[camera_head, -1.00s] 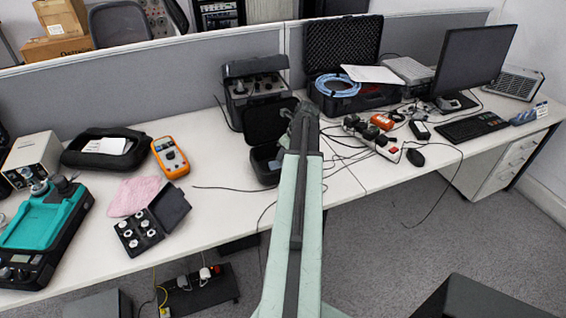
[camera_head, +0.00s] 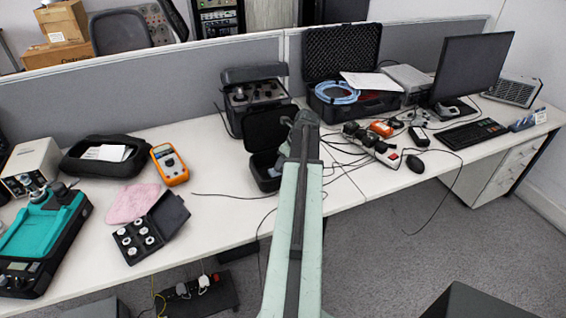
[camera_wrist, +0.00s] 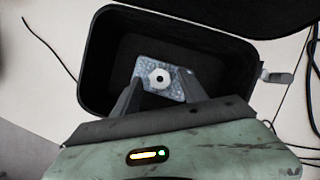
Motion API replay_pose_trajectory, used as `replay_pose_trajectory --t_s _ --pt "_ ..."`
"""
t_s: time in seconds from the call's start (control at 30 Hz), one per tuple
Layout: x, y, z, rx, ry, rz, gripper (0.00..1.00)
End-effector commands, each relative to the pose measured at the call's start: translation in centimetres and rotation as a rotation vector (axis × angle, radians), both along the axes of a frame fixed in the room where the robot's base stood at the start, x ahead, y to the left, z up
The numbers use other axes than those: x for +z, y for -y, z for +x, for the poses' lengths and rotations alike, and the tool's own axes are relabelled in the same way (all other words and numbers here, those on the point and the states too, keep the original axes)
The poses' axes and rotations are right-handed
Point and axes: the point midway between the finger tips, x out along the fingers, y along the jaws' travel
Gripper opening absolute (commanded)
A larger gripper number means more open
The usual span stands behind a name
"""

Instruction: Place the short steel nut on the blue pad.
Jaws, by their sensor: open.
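A small pale ring-shaped piece with a dark hole (camera_wrist: 160,78), which looks like the steel nut, lies on a grey-blue patterned pad (camera_wrist: 147,70) inside an open black case (camera_wrist: 95,70). My gripper (camera_wrist: 161,86) is open, with one finger on each side of the piece and pad. I cannot tell whether the fingers touch them.
A small black box of several round metal pieces (camera_head: 140,240) lies at left near a pink cloth (camera_head: 132,203), an orange meter (camera_head: 170,165) and a teal device (camera_head: 40,230). Cables and a power strip (camera_head: 375,148) lie right of my arm. The case walls surround my fingers.

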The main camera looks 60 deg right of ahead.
Motion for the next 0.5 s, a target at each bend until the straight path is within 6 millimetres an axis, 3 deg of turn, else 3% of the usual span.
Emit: replay_pose_trajectory --t_s 0.3,0.5 --pt "7.2 -0.4 -2.5 -0.001 0.0 0.0 0.5" --pt "10.5 -0.6 -3.9 0.001 0.0 0.001 0.5"
